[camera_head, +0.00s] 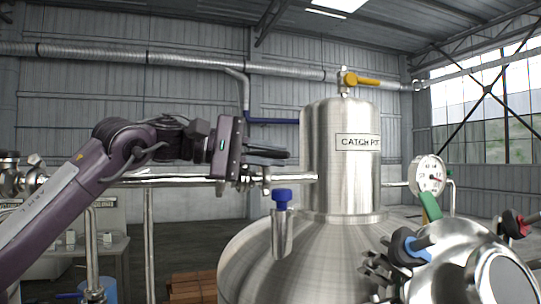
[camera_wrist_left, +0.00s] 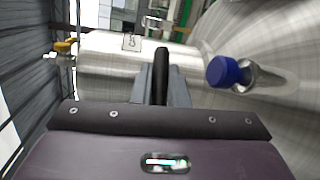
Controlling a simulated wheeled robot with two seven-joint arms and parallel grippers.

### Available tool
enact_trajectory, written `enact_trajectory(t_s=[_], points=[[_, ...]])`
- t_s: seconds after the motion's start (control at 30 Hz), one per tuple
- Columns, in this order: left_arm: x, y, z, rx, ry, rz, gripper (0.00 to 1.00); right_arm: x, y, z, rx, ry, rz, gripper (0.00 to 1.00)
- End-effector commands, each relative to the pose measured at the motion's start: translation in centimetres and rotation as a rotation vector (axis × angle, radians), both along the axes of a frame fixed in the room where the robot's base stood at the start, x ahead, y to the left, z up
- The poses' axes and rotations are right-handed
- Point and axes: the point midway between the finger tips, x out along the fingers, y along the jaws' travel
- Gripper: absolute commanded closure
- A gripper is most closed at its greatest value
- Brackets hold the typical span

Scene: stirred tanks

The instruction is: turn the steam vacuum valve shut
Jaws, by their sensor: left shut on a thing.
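My left gripper (camera_head: 274,158) reaches in from the left, just left of the catch pot (camera_head: 345,190) and above a horizontal steel pipe. Its fingers are shut on a narrow black part, which looks like a valve handle (camera_wrist_left: 161,75) in the left wrist view; the fingers largely hide it in the head view. Metal valve fittings (camera_head: 246,182) sit on the pipe just below the gripper. No readable label shows which valve is the steam vacuum valve. My right gripper is not in view.
A blue-capped fitting (camera_head: 282,196) stands on the tank close below the gripper, also visible in the left wrist view (camera_wrist_left: 226,71). A yellow-handled valve (camera_head: 362,80) tops the catch pot. A gauge (camera_head: 429,176), green handle (camera_head: 430,206) and blue handle (camera_head: 411,245) lie right.

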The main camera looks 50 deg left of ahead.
Motion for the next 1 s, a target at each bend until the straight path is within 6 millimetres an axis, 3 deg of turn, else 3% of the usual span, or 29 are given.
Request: enact_trajectory(t_s=[0.27,0.3,0.37,0.7,1.0], points=[[0.0,0.0,-0.1,0.000,0.001,0.000,1.00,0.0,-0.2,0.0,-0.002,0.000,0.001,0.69],[0.0,0.0,-0.1,0.000,0.001,0.001,0.85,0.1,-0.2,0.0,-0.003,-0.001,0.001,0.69],[0.0,0.0,-0.1,0.000,0.001,0.001,0.77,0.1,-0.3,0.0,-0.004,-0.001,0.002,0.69],[-0.3,0.3,-0.1,0.001,0.000,0.003,0.77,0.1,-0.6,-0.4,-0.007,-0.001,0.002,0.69],[-4.3,2.8,0.3,0.002,0.000,0.006,0.77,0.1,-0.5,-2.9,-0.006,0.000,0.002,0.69]])
